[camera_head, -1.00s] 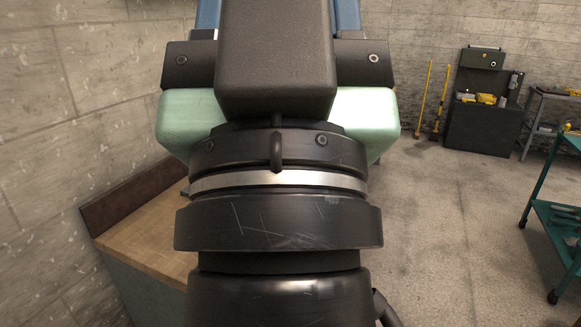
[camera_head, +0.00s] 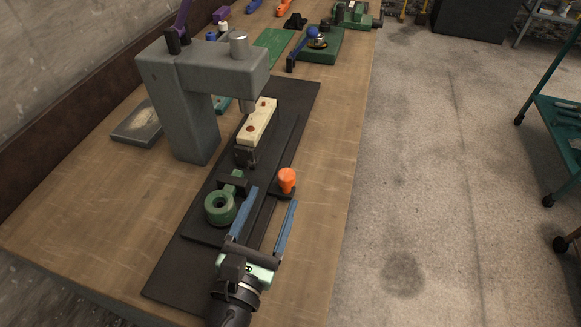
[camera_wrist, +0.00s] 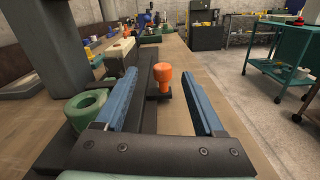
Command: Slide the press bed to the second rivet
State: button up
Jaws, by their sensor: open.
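The grey press (camera_head: 190,110) stands on a dark base plate on the bench. Its ram (camera_head: 248,104) is above the press bed (camera_head: 264,165), a dark slide carrying a cream bar (camera_head: 258,122). One brown rivet (camera_head: 250,128) shows on the bar's near part, with another farther back beside the ram; which is under the ram I cannot tell. An orange knob (camera_head: 287,180) stands at the bed's right side; it also shows in the wrist view (camera_wrist: 163,78). My gripper (camera_head: 273,195) is open, blue fingers pointing towards the knob, which appears between the fingers in the wrist view.
A green ring (camera_head: 221,207) on a clamp sits left of my gripper. A grey plate (camera_head: 137,131) lies left of the press. Green fixtures (camera_head: 318,45) and small tools stand farther back. The bench (camera_head: 335,150) is bare along its right edge.

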aim_at(289, 169)
jog(key=shift+s+f+n, duration=0.25)
jog(key=shift+f+n, duration=0.2)
jog(key=shift+n, duration=0.05)
jog(key=shift+s+f+n, duration=0.25)
jog(key=shift+f+n, duration=0.2)
jog(key=shift+n, duration=0.05)
jog(key=x, duration=1.2)
jog(key=shift+w+d, duration=0.15)
jog(key=shift+w, duration=0.2)
jog(key=shift+c, duration=0.2)
grip_shut()
